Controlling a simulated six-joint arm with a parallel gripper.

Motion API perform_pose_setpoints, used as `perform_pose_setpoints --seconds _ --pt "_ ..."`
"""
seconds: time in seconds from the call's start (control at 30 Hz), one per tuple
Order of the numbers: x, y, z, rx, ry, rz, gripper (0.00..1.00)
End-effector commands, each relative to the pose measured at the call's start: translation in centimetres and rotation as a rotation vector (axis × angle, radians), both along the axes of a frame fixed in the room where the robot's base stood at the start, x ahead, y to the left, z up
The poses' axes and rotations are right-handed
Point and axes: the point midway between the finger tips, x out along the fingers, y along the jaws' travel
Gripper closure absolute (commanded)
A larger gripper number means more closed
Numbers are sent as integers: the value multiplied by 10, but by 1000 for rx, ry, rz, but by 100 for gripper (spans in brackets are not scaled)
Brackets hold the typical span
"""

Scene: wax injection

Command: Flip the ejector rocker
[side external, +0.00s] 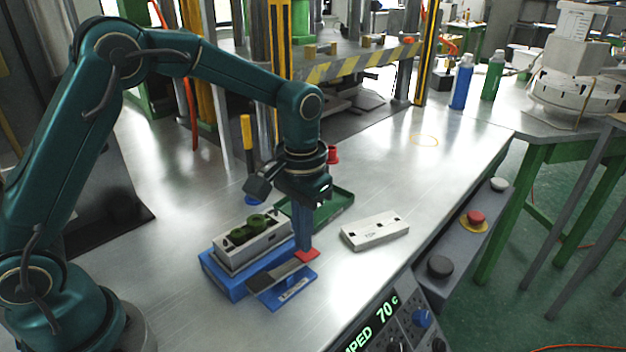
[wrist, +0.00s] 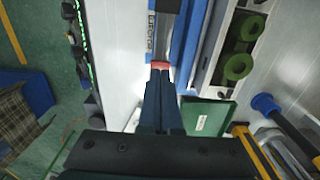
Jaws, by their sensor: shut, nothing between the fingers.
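The ejector rocker is a grey lever (side external: 274,278) on a blue labelled base (side external: 292,290), with a red end (side external: 308,255) at its far right. My gripper (side external: 304,247) is shut and empty, pointing down at the red end. In the wrist view, the shut fingertips (wrist: 160,80) meet or nearly meet the red end (wrist: 160,65); I cannot tell whether they touch. The fingers hide part of the red end. Beside the rocker, a grey mold half (side external: 236,254) with green wax pieces (side external: 247,230) sits on a blue block (side external: 218,277).
A pale mold plate (side external: 375,231) lies to the right of the rocker. A green tray (side external: 338,205) is behind my gripper. A control panel (side external: 390,318) lines the front edge.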

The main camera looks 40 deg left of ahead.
Motion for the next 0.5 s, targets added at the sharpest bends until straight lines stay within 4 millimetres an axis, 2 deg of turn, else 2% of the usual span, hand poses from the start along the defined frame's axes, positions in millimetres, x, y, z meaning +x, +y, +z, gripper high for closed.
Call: perform_pose_setpoints --seconds 0.5 --pt "1 0 41 -1 -3 0 100"
